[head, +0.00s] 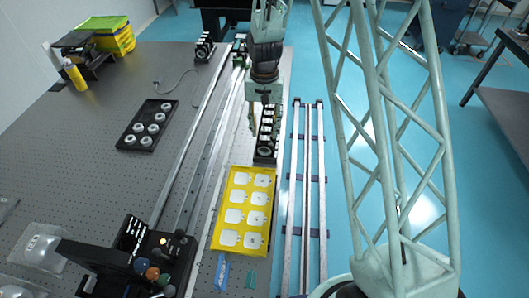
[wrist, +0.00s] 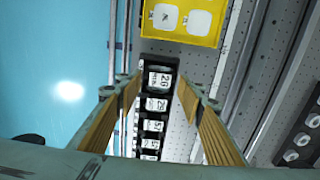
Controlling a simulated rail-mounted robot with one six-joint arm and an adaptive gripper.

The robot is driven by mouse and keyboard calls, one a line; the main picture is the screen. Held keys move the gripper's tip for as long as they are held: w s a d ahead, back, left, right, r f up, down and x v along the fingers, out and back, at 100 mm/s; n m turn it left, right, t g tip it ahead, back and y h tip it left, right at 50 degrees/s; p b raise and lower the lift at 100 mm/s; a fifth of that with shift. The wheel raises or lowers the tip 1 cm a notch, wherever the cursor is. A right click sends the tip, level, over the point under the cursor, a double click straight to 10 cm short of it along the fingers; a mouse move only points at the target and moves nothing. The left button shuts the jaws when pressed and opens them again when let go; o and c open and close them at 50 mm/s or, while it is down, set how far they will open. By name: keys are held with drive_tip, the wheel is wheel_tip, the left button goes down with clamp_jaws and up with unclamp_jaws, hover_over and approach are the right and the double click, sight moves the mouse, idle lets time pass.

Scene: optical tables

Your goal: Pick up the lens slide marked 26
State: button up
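In the wrist view, the lens slide marked 26 (wrist: 160,82) is a white label face with dark print. It stands at the end of a black rack (wrist: 152,60) nearest the yellow tray. Other numbered slides, one marked 29 (wrist: 156,104), follow behind it in a row. My gripper (wrist: 158,86) is open, with one wooden-coloured finger on each side of the row and nothing between them held. In the head view, my gripper (head: 262,108) hangs over the rack (head: 265,153) and hides part of it.
Parallel rails (head: 305,190) run along the right. A black holder (head: 134,139) with several round parts lies at left. The perforated table (head: 75,150) has bare room at left.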

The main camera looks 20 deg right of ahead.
sight(265, 137)
drive_tip(key=shift+f, duration=0.15)
drive_tip(key=shift+w+d+f, duration=0.1)
drive_tip(key=shift+w+f, duration=0.05)
drive_tip(key=shift+f, duration=1.1)
drive_tip(key=shift+w+f, duration=0.1)
drive_tip(key=shift+f, duration=1.1)
drive_tip(key=shift+c, duration=0.4)
drive_tip(key=c, duration=1.1)
